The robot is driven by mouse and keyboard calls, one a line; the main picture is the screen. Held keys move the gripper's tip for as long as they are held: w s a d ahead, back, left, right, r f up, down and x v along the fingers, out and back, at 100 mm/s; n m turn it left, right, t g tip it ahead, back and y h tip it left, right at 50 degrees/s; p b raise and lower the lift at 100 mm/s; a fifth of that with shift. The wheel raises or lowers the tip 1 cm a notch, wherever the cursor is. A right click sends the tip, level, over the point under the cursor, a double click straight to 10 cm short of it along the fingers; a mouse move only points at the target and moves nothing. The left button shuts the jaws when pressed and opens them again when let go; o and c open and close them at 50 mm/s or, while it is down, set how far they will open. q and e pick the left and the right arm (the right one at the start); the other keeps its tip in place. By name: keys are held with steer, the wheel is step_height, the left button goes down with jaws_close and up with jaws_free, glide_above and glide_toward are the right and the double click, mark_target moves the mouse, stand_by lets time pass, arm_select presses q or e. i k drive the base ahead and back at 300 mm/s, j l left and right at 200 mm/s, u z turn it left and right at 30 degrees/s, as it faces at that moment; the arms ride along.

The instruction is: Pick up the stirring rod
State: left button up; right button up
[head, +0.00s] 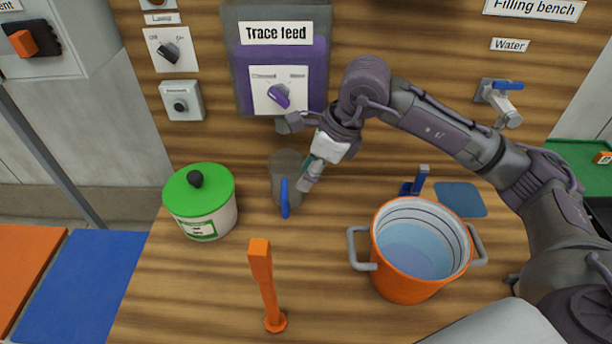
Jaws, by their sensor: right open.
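An orange rod (264,284) with a thick square upper end and a round disc at its foot stands upright on the wooden bench (190,290), near the front; it looks like the stirring rod. My right gripper (298,155) is open and empty. It is behind the rod and higher in the picture, apart from it, in front of the trace feed panel. One of its fingers overlaps the grey cup (285,165) with a blue handle; I cannot tell whether they touch. My left gripper is out of view.
An orange pot (404,283) with grey handles and bluish liquid stands right of the rod. A green-lidded tub (201,221) stands at left. A blue mat (461,199) lies behind the pot. Bare bench surrounds the rod.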

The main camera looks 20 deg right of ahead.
mark_target(259, 255)
steer(key=k+j, duration=0.25)
steer(key=k, duration=0.2)
steer(key=k+j, duration=0.25)
steer(key=k, duration=0.25)
steer(key=k+j, duration=0.3)
steer(key=k, duration=0.15)
